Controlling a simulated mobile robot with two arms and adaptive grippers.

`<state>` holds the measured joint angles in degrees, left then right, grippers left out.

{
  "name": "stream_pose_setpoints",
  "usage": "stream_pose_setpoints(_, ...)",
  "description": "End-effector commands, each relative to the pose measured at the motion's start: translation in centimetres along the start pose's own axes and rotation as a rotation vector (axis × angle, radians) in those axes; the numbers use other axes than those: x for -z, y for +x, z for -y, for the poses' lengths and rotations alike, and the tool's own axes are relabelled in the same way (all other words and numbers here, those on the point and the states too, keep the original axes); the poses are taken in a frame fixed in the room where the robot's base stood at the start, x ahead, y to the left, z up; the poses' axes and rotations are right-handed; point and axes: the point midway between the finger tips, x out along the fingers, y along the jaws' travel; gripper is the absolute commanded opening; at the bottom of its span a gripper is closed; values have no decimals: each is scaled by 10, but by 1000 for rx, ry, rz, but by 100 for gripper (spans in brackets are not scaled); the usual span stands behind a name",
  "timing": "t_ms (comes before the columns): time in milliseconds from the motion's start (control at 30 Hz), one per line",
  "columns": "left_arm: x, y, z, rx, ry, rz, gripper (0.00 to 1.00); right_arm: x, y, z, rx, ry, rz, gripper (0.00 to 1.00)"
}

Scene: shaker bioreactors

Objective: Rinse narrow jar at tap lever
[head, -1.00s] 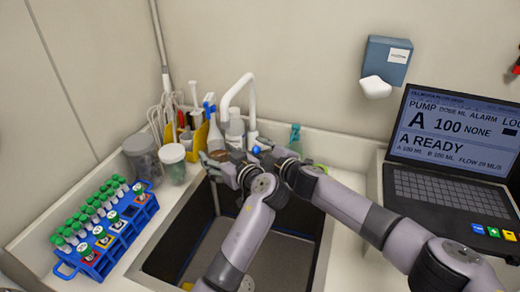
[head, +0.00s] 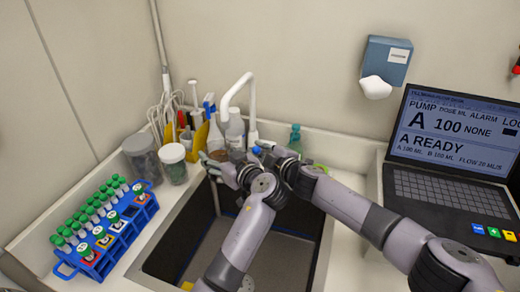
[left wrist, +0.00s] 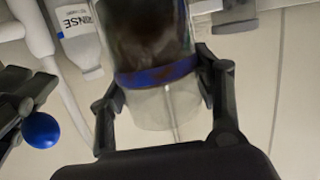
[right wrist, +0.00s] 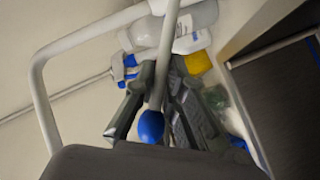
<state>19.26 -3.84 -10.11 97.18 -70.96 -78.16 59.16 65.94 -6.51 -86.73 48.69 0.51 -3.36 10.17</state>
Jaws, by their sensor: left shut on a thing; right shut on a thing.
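The narrow jar is clear, with dark brown contents and a blue band; it shows in the left wrist view (left wrist: 155,105). My left gripper (head: 226,167) is shut on its sides, over the back of the sink. A thin pale line crosses the jar's clear part; I cannot tell if it is water. The white tap (head: 240,88) arches over this spot. Its lever has a blue ball end (right wrist: 151,127). My right gripper (right wrist: 163,97) is shut on the lever, the ball sticking out beyond the fingers. The fingers hide much of the jar in the head view.
The dark sink (head: 270,262) lies below both arms. A blue tube rack (head: 110,240) and lidded tubs (head: 173,165) stand left. A yellow holder with tools (head: 197,140) and a rinse bottle (left wrist: 78,38) crowd the tap. A laptop (head: 450,185) stands right.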

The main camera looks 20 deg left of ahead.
Motion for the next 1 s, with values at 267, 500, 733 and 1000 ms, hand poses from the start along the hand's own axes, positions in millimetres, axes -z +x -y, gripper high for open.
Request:
stream_pose_setpoints(267,1,0,0,0,-1,-1,25,0,0,0,0,8,0,0)
stream_pose_setpoints(500,1,0,0,0,-1,-1,25,0,0,8,-19,-9,-11,0)
stream_pose_setpoints(733,1,0,0,0,-1,-1,25,-1,-1,20,-72,-76,-28,0)
stream_pose_setpoints(1000,1,0,0,0,-1,-1,25,-4,-2,24,-91,-107,-30,0)
